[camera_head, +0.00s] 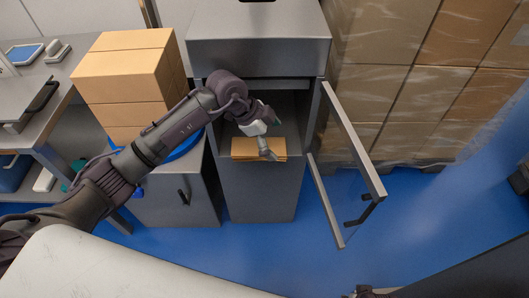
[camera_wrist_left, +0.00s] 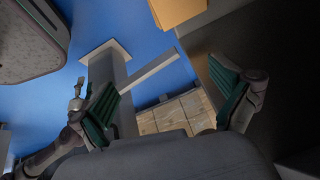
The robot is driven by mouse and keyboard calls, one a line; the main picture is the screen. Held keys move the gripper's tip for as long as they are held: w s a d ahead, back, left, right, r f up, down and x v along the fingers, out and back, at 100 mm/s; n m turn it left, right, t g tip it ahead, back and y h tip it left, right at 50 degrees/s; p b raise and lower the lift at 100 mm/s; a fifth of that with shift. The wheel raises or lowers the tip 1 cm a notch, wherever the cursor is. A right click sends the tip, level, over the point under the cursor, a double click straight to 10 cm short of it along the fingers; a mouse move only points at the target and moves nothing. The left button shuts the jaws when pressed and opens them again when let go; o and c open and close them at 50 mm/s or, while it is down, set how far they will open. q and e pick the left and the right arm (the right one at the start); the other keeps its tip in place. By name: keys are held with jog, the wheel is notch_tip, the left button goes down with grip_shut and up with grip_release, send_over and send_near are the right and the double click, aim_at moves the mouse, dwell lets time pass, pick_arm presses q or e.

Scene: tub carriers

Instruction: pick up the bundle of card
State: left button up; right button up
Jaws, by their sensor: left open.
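The bundle of card (camera_head: 243,155) is a flat tan stack lying in the open front of the grey cabinet, on its ledge. My left gripper (camera_head: 273,138) reaches in from the left, just above and in front of the bundle; one finger overlaps its right part in the head view. In the left wrist view the left gripper (camera_wrist_left: 168,98) has its green-padded fingers wide apart with nothing between them. A tan piece, likely the bundle (camera_wrist_left: 178,10), shows at the top edge of that view, beyond the fingers. Of my right arm only a dark part shows at the bottom right, its fingers hidden.
The cabinet (camera_head: 258,55) has its framed door (camera_head: 355,145) swung open to the right. Wrapped cartons (camera_head: 400,90) stand behind the door. Stacked tan boxes (camera_head: 125,85) sit left of the cabinet, beside a grey worktable (camera_head: 50,118). Blue floor (camera_head: 270,250) is clear in front.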

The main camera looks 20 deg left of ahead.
pick_arm(q)
jog(key=w+a+n+y+b, duration=0.1)
jog(key=a+n+y, duration=0.3)
jog(key=a, duration=0.2)
jog(key=b, duration=0.2)
send_over(256, 151)
jog(key=shift+n, duration=0.4)
jog(key=x, duration=0.3)
jog(key=s+x, duration=0.1)
jog(key=shift+w+a+f, duration=0.1)
jog(key=shift+a+f, duration=0.2)
jog(key=shift+f, duration=0.1)
jog(key=b+x, duration=0.1)
jog(key=x, duration=0.4)
jog(key=shift+w+f, duration=0.2)
jog(key=shift+f, duration=0.1)
jog(key=shift+w+f, duration=0.1)
jog(key=shift+f, duration=0.15)
pick_arm(e)
jog(key=w+v, duration=0.2)
jog(key=v, duration=0.8)
jog(key=shift+w+d+r+t, duration=0.35)
jog(key=shift+w+r+t, duration=0.05)
jog(key=shift+w+r, duration=0.15)
pick_arm(q)
jog(key=shift+c, duration=0.2)
jog(key=c, duration=1)
jog(key=shift+r, duration=0.1)
